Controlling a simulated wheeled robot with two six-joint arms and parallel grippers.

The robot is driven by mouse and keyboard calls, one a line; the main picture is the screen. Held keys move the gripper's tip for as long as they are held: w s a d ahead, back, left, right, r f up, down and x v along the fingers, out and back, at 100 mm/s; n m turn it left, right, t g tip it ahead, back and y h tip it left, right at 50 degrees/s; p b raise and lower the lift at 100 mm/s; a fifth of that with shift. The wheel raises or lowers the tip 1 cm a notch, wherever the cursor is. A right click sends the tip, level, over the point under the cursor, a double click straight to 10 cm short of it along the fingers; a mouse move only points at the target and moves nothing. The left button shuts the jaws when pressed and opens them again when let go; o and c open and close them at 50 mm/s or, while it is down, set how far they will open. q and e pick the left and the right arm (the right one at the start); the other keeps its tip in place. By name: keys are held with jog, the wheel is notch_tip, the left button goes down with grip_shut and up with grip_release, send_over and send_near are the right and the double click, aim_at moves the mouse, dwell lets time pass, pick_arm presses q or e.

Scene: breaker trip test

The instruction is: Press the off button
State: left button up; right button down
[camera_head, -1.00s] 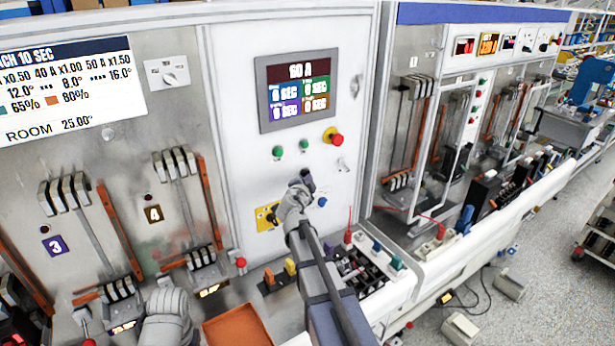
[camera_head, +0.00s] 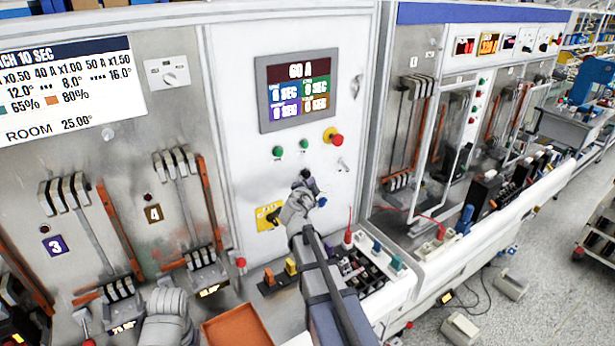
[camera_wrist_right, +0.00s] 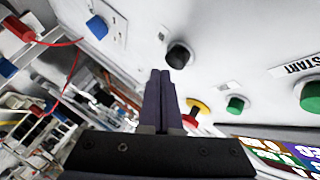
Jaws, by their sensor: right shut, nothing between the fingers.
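My right gripper (camera_head: 309,181) is in front of the white control panel (camera_head: 235,90), below its screen, with its fingers shut and empty. In the right wrist view the dark fingers (camera_wrist_right: 160,78) point up at the panel, just below and left of a black round button (camera_wrist_right: 178,55). Contact with it cannot be told. Two green buttons (camera_head: 278,152) (camera_head: 304,145) sit above the gripper in the head view; a START label (camera_wrist_right: 295,65) is by one green button (camera_wrist_right: 310,95) in the wrist view. No off label is readable. My left gripper is not in view.
A red mushroom button (camera_head: 336,139) on a yellow ring is up and right of the gripper. A blue knob (camera_head: 322,201) is close at its right. A yellow plate (camera_head: 268,216) is at its left. The screen (camera_head: 298,90) reads 60 A.

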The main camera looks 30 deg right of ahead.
jog(key=shift+s, duration=0.1)
jog(key=s, duration=0.4)
jog(key=shift+s+d, duration=0.25)
jog(key=shift+s, duration=0.15)
jog(key=shift+f, duration=0.1)
dwell(0.8)
